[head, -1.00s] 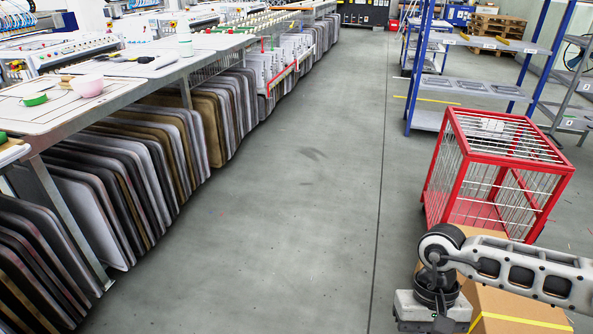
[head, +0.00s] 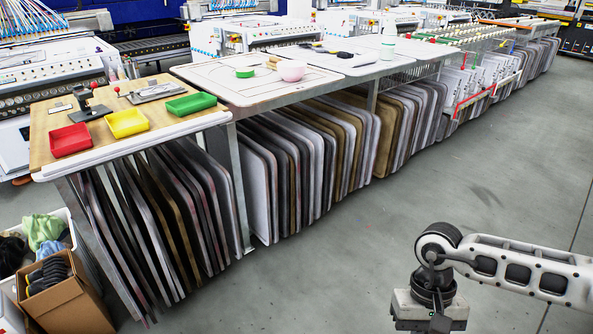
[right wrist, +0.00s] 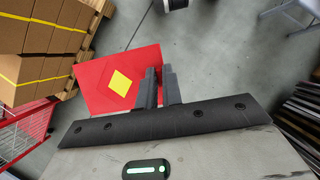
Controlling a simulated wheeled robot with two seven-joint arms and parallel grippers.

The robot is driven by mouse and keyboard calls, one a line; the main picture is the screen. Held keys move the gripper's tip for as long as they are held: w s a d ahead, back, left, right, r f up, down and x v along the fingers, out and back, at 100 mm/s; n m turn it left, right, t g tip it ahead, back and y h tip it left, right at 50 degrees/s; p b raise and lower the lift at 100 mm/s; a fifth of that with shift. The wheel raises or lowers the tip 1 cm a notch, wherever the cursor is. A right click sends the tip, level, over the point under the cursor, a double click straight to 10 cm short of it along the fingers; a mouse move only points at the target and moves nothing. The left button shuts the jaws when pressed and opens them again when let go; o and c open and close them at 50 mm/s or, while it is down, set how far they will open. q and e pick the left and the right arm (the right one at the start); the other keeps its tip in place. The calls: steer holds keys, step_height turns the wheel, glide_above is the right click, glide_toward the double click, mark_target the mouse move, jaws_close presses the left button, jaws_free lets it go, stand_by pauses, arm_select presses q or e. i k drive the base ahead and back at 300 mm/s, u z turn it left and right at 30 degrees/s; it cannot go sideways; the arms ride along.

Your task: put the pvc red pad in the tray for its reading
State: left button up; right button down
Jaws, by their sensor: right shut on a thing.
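A flat red pad (right wrist: 92,88) with a yellow diamond on it shows in the right wrist view. My right gripper (right wrist: 160,85) is shut on its right edge. In the head view my right arm is at the lower right, its fingers and the pad out of frame. A red tray (head: 70,140), a yellow tray (head: 127,123) and a green tray (head: 191,104) stand on the wooden-topped bench (head: 104,143) at the left, far from my right arm. A dark gauge-like device (head: 88,105) stands behind them. No reading is legible. My left gripper is not in view.
A cardboard box (head: 62,300) is at the lower left. The grey floor (head: 380,240) between bench and arm is clear. Stacked boxes (right wrist: 40,45) show in the wrist view.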

mark_target(73, 142)
steer(key=i, duration=1.7)
steer(key=u, duration=2.15)
